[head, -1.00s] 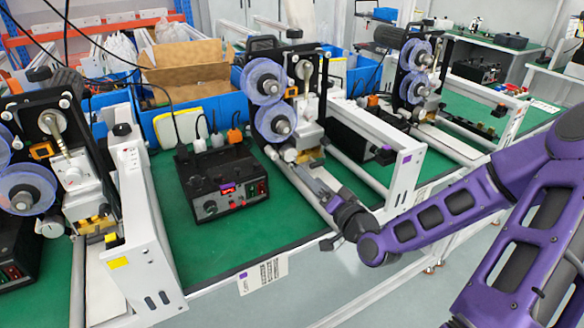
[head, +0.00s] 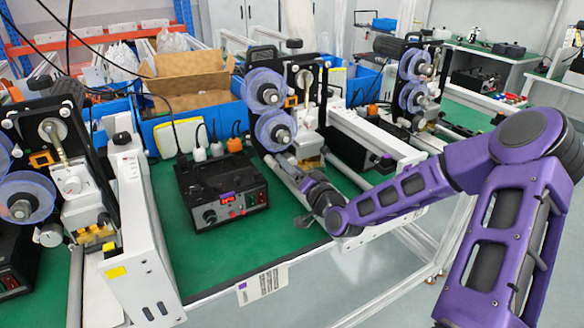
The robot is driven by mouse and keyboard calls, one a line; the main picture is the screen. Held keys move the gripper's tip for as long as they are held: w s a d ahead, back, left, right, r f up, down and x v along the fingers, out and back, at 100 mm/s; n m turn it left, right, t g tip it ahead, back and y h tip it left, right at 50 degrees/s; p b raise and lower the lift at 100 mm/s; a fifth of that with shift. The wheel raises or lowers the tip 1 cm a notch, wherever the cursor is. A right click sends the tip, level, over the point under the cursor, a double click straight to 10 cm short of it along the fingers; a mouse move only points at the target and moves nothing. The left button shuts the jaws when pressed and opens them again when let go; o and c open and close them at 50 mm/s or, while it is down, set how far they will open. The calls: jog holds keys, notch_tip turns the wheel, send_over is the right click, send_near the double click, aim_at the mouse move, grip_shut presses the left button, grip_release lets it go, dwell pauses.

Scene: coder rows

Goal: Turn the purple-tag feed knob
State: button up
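The middle coder machine has two translucent blue reels (head: 275,130) and a round pale feed knob (head: 287,160) low on its front, partly hard to make out. A label with a purple square (head: 262,283) hangs at the table edge. My gripper (head: 298,182) is just below and right of the feed knob, pointing up-left. Its fingers are too small and blurred to tell open from shut; contact is unclear.
The left coder machine with a yellow-tagged white frame (head: 137,225) stands left; another machine (head: 415,85) stands at back right. A white guard frame (head: 400,150) lies behind my arm. The green mat (head: 180,262) is clear in front of the box.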

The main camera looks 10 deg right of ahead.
grip_shut()
jog(key=shift+m, duration=0.3)
jog(key=m+p, duration=0.2)
jog(key=m, duration=0.9)
jog(key=shift+r+m, duration=0.15)
jog(key=shift+m, duration=0.15)
dwell(0.4)
jog(key=shift+o, duration=0.8)
grip_release()
